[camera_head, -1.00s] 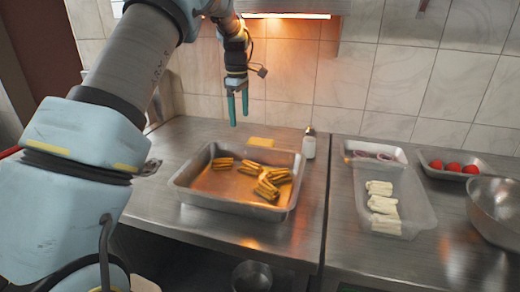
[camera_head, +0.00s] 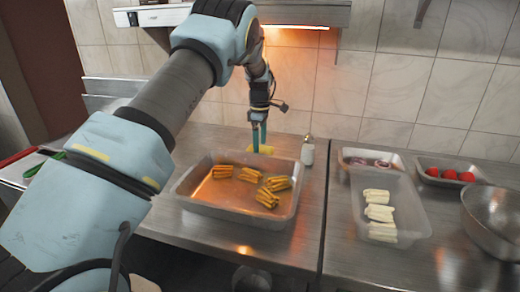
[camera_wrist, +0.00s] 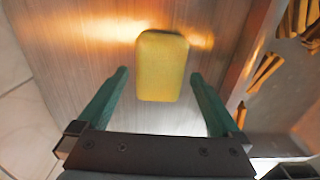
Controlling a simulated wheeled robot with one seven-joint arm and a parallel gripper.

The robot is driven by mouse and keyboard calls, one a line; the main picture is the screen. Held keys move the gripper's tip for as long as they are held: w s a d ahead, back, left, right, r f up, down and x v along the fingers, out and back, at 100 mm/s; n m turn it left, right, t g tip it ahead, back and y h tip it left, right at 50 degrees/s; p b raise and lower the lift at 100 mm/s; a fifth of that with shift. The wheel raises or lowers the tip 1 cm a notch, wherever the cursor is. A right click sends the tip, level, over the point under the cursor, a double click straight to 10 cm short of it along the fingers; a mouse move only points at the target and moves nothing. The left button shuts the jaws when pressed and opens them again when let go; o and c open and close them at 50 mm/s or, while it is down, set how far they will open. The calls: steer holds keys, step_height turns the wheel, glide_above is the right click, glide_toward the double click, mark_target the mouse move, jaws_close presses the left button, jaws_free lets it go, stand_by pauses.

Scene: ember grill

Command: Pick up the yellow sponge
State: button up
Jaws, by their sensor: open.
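The yellow sponge (camera_wrist: 161,66) lies flat on the metal counter in the wrist view, ahead of and between the two green fingers. In the head view the sponge (camera_head: 266,150) shows behind the metal tray, partly hidden by my fingers. My gripper (camera_wrist: 160,88) is open and empty, with bare counter between its fingers and the sponge. In the head view my gripper (camera_head: 259,137) points down just above the sponge; I cannot tell the exact height gap.
A metal tray (camera_head: 188,187) with several grilled pieces sits in front of the sponge. A shaker (camera_head: 307,152) stands right of it. The tiled wall (camera_head: 345,90) is behind. A clear container (camera_head: 415,222), tomatoes in a tray and a bowl (camera_head: 492,215) are further right.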

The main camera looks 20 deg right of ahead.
steer(key=shift+f+p, duration=0.3)
steer(key=shift+f, duration=1.05)
steer(key=shift+c, duration=0.4)
steer(key=c, duration=1.1)
